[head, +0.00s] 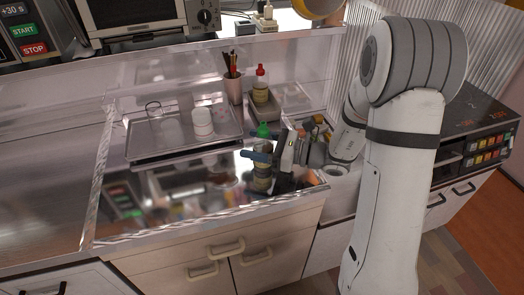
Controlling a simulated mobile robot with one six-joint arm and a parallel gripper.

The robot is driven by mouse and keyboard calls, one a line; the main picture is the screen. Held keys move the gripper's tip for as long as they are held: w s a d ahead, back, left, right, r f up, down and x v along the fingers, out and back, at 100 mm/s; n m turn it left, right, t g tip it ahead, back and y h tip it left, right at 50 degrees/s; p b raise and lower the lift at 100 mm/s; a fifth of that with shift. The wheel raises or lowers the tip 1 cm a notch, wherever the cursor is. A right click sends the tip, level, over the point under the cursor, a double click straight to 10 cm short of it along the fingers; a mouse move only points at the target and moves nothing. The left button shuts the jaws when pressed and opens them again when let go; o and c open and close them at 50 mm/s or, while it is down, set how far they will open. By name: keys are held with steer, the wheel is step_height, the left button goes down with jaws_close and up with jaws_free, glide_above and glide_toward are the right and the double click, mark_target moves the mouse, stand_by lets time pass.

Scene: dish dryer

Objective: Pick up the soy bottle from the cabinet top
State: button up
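A bottle with a green cap (264,131) stands upright near the front of the shiny cabinet top (180,207). A second, smaller bottle with a red cap (261,84) stands farther back in a small tray. I cannot tell from the labels which one is the soy bottle. My gripper (262,158) is at the green-capped bottle, coming from the right, with a dark blue finger part crossing the bottle's upper body. The far finger is hidden, so I cannot tell whether the gripper is closed on the bottle or only around it.
A metal dish tray (150,138) with a white cup (202,122) lies behind and left. A utensil holder (234,90) stands beside the red-capped bottle. Small items crowd the area right of my gripper. The cabinet top at front left is clear.

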steer(key=c, duration=0.9)
